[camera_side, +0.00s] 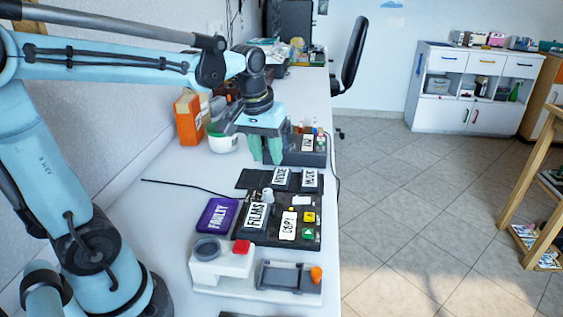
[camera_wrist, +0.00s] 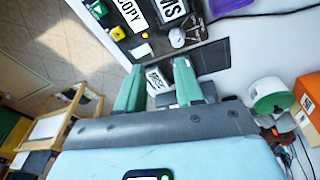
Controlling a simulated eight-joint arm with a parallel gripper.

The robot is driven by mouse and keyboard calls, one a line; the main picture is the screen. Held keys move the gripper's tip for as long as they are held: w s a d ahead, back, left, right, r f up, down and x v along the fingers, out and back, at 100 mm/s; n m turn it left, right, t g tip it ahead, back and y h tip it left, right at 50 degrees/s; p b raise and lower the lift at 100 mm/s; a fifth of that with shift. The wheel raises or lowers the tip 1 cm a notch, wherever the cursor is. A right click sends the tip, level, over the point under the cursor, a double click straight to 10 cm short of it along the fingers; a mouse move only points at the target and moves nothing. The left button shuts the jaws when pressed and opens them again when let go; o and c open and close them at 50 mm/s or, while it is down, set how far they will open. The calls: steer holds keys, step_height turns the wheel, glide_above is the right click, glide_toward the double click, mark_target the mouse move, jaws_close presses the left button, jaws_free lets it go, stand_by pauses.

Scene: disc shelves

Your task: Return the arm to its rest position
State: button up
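My gripper (camera_side: 265,150) has green fingers that point down over the far part of the white work table (camera_side: 170,175). It is in front of a dark labelled box (camera_side: 305,150). In the wrist view the two fingers of my gripper (camera_wrist: 158,88) stand apart. My arm reaches in from the left, above the table.
Black trays labelled HOUSE (camera_side: 281,177) and FILMS (camera_side: 256,216) lie nearer on the table, beside a purple FAULTY tray (camera_side: 216,215). A white device with a red button (camera_side: 241,247) is in front. An orange box (camera_side: 189,118) and a white tub (camera_side: 222,143) stand by the wall.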

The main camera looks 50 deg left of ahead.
steer(key=s+d+f+m+t, duration=0.2)
steer(key=s+d+m+t, duration=0.2)
steer(key=s+d+m, duration=0.2)
steer(key=shift+d+f+t, duration=0.25)
steer(key=shift+d+t, duration=0.05)
steer(key=shift+t, duration=0.1)
steer(key=shift+s, duration=0.1)
